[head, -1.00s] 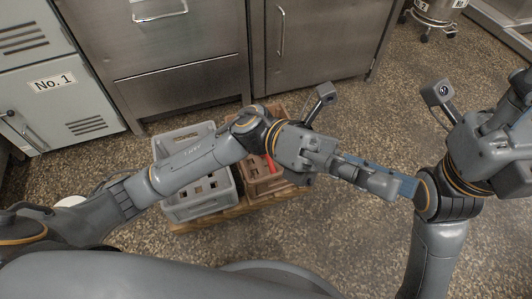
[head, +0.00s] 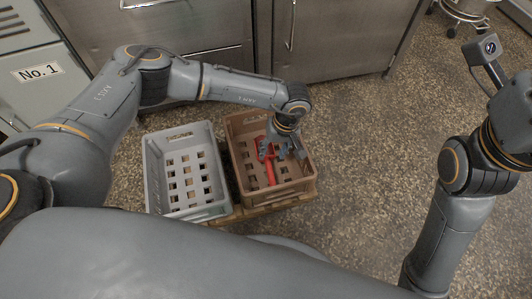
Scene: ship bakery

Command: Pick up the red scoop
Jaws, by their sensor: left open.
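The red scoop (head: 270,173) lies in the brown crate (head: 308,187), its handle toward the front of the crate. Its upper part is partly hidden by my left gripper. My left gripper (head: 278,154) points down into the brown crate, over the scoop's upper part. It is open; I cannot tell whether its fingers touch the scoop. My right arm is at the right edge, and its gripper's fingers are out of view.
A grey crate (head: 152,169) stands left of the brown crate, both on a wooden pallet (head: 240,214). Steel cabinets (head: 345,38) stand behind. A grey locker marked No. 1 (head: 38,72) is at far left. The speckled floor (head: 375,150) right of the crates is clear.

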